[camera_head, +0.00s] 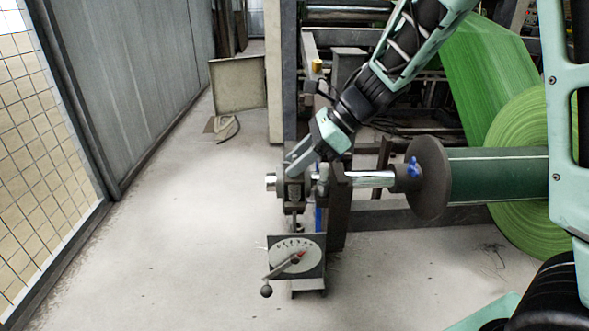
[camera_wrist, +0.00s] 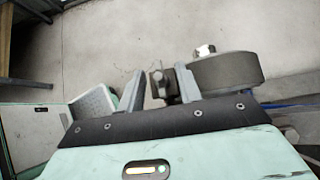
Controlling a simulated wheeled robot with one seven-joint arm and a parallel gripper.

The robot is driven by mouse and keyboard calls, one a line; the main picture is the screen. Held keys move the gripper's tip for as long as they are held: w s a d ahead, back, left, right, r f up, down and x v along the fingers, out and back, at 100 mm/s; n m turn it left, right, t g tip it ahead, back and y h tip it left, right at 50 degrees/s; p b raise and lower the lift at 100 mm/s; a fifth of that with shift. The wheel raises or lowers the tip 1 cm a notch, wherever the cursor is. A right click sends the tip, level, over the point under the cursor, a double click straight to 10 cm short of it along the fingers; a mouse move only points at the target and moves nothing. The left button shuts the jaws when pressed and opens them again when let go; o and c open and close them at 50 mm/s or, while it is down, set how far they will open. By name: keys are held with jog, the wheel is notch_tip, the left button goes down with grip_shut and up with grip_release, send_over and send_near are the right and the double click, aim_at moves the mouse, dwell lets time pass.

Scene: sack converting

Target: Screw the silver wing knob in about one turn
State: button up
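A small silver-grey piece (camera_wrist: 157,78), which looks like the wing knob, shows between my fingers in the wrist view. My gripper (camera_wrist: 160,70) is open, with one finger on each side of it and a visible gap on the left. I cannot tell whether the right finger touches it or the dark bracket beside it. In the head view my gripper (camera_head: 294,164) points down to the left, just above the shaft-end holder (camera_head: 292,190). The knob cannot be made out there, as the gripper and holder crowd it.
A grey round housing (camera_wrist: 226,72) with a silver end sits right of my fingers. A dark flange (camera_head: 432,178) and green roll (camera_head: 525,150) lie right. The floor left is clear.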

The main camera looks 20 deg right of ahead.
jog(key=shift+w+a+f, duration=0.1)
jog(key=shift+a+f, duration=0.25)
jog(key=shift+a, duration=0.05)
grip_shut()
